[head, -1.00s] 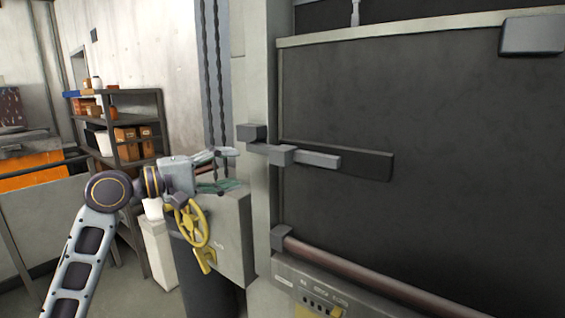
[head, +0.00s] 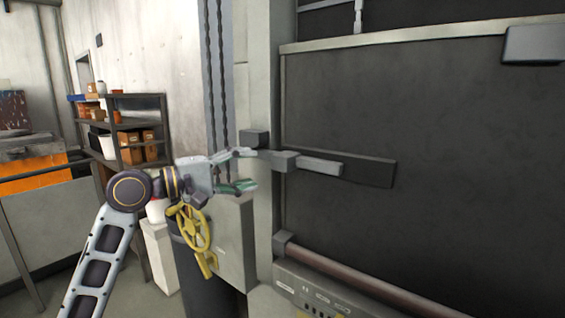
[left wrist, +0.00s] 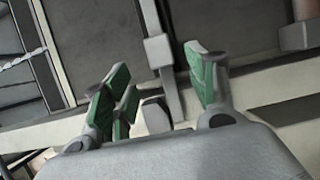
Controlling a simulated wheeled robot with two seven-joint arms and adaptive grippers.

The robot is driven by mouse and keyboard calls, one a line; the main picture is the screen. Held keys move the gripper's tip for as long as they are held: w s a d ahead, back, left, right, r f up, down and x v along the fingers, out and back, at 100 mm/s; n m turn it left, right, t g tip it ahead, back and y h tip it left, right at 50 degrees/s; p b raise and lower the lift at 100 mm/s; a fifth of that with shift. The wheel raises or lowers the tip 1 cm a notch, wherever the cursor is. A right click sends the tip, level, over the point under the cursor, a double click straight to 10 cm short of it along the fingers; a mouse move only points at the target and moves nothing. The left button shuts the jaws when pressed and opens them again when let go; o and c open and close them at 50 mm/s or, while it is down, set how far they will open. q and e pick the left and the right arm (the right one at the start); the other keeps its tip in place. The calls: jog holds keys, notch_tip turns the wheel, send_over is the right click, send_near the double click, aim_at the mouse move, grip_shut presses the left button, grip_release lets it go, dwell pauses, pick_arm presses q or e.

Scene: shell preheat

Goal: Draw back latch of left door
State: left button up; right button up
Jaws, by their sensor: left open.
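The latch (head: 320,168) of the dark furnace door (head: 440,110) is a light grey bar lying across the door's left edge, with a square block (head: 285,160) on it. Its left end lies by a grey bracket block (head: 254,138) on the frame. The latch also shows in the left wrist view (left wrist: 158,50), between the finger directions. My left gripper (head: 250,170) is open and empty, just left of the latch's square block. Its green-padded fingers (left wrist: 165,85) are apart in the left wrist view. I cannot tell whether a fingertip touches the latch. My right gripper is not in view.
Chains (head: 216,80) hang beside the frame. Shelves (head: 135,125) with boxes stand at the back left.

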aim_at(277, 164)
pick_arm(q)
jog(key=x, duration=0.4)
jog(key=shift+w+d+p, duration=0.15)
jog(key=shift+d+p, duration=0.15)
jog(key=shift+p, duration=0.1)
jog(key=x, duration=0.5)
jog(key=shift+d+p, duration=0.15)
jog(key=shift+p, duration=0.25)
jog(key=shift+w+d, duration=0.1)
jog(key=shift+c, duration=0.5)
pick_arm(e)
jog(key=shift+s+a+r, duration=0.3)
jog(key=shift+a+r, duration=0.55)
pick_arm(q)
grip_shut()
